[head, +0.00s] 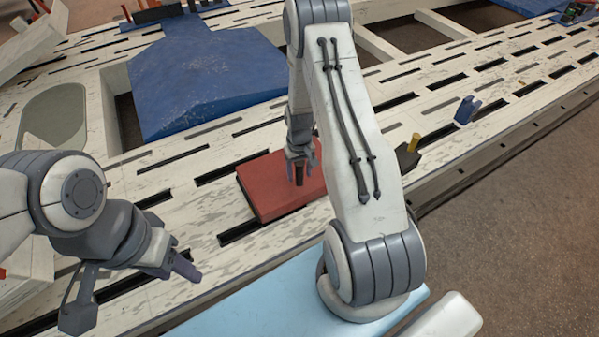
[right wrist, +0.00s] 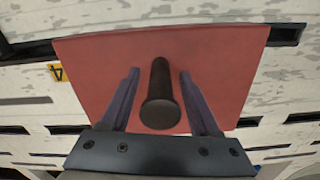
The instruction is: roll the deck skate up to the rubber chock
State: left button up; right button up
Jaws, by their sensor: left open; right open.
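The deck skate (head: 262,197) looks like a flat red slab on the slotted pale bench. A dark upright post (right wrist: 160,85) with a round end stands on it in the right wrist view. My right gripper (head: 302,160) is over the skate, its open fingers (right wrist: 160,74) on either side of the post with gaps showing. A dark wedge (head: 407,158) with a yellow peg, which looks like the rubber chock, sits to the right near the bench edge, partly hidden by my right arm. My left gripper (head: 182,266) is open and empty at the lower left.
A large blue shape (head: 200,85) lies behind the skate on the bench (head: 160,170). A small blue block (head: 466,110) stands near the right edge. A yellow tag (right wrist: 56,71) marked 4 lies beside the skate. Slots run across the bench; floor shows beyond its edge.

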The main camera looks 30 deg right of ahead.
grip_shut()
dwell(1.4)
